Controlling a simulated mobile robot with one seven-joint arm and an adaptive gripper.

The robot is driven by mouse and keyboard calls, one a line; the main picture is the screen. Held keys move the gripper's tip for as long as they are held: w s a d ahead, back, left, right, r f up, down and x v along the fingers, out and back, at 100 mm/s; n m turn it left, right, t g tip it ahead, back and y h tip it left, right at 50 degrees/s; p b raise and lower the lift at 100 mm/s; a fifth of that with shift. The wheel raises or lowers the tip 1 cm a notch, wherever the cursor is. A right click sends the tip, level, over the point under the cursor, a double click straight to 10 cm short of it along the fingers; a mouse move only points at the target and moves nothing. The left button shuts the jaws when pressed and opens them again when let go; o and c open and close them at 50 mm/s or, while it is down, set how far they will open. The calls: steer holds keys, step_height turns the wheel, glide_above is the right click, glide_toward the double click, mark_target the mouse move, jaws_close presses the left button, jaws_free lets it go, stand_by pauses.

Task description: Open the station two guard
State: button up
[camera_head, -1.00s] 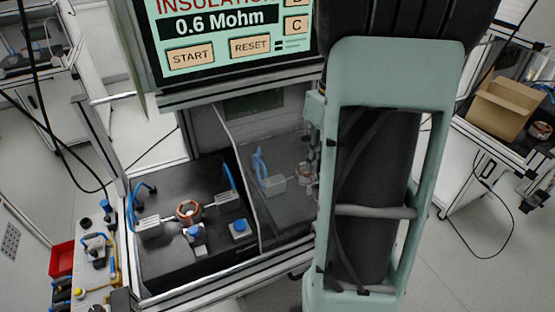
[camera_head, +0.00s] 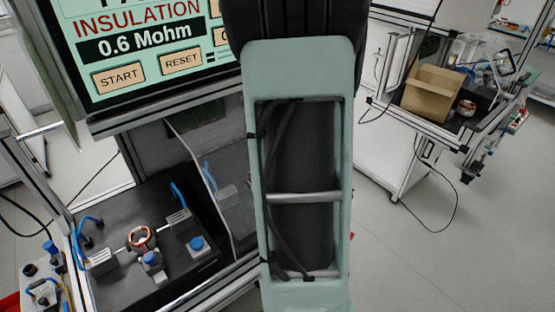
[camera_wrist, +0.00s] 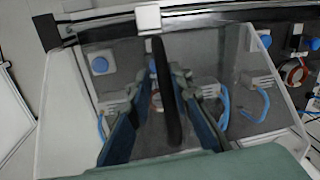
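A clear guard panel (camera_wrist: 225,60) fills much of the wrist view, with a dark upright bar (camera_wrist: 164,95), like a handle, in front of it. My gripper (camera_wrist: 164,78) has its two blue-grey fingers apart, one on each side of the bar. I cannot tell whether either finger touches it. Through the panel show a blue button (camera_wrist: 98,65), metal clamp blocks and blue cables. In the head view a clear panel (camera_head: 212,178) stands upright beside the left station; my arm hides my gripper and most of what lies right of that panel.
The left station's black base (camera_head: 170,290) carries a copper-wound stator (camera_head: 141,238) and a blue button (camera_head: 197,245). A screen (camera_head: 150,60) reading INSULATION 0.6 Mohm hangs above. A cardboard box (camera_head: 432,90) sits on a bench at right. The floor (camera_head: 450,260) at right is clear.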

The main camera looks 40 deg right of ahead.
step_height(320, 180, up, 12)
steer(key=d, duration=0.1)
steer(key=shift+d, duration=0.2)
stand_by(0.4)
steer(key=shift+w, duration=0.1)
stand_by(0.3)
